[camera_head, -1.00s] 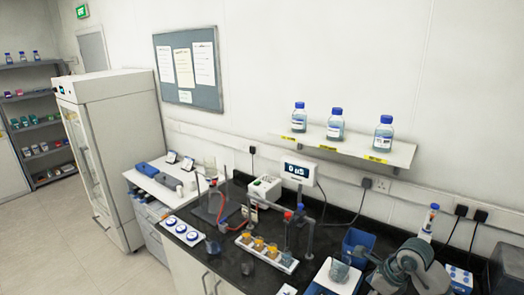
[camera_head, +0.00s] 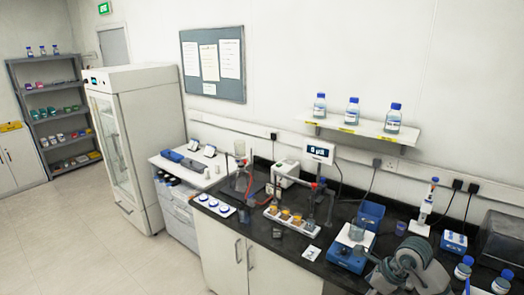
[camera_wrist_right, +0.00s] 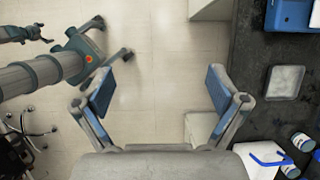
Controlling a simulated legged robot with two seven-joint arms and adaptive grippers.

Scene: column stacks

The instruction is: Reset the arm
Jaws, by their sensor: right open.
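My right arm (camera_head: 408,268) shows at the lower right of the head view, over the front of the black bench; its gripper cannot be made out there. In the right wrist view my right gripper (camera_wrist_right: 162,88) is open, with its blue-padded fingers spread wide. Nothing is between them, and pale floor tiles lie behind. The same view shows my other arm coming in from the left. Its gripper (camera_wrist_right: 117,37) has its fingers spread apart and appears empty.
The black bench (camera_head: 318,262) carries a rack with orange-brown samples (camera_head: 291,219), a blue device with a beaker (camera_head: 347,255), a blue bin (camera_head: 370,213), a pipette on a stand (camera_head: 428,203) and bottles (camera_head: 463,268) at right. Open floor (camera_head: 95,235) lies left.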

